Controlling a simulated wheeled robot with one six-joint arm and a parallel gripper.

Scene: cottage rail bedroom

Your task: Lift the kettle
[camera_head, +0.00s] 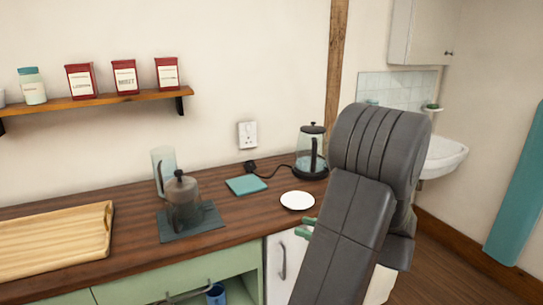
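The kettle (311,150) is a clear glass one with a black lid and black handle. It stands upright on a black base at the back right of the wooden counter (225,220), with a cord running left to the wall socket. My arm is in front of the counter's right end. Two green fingertips of my gripper (305,227) show at the arm's left edge, apart from each other with nothing visible between them. They are lower in the picture than the kettle and clear of it. The rest of the gripper is hidden behind my arm.
A lidded glass pot (183,203) stands on a dark mat (205,224), beside a glass jug (162,170). A wooden tray (55,240) is at left. A shelf (105,104) holds tins.

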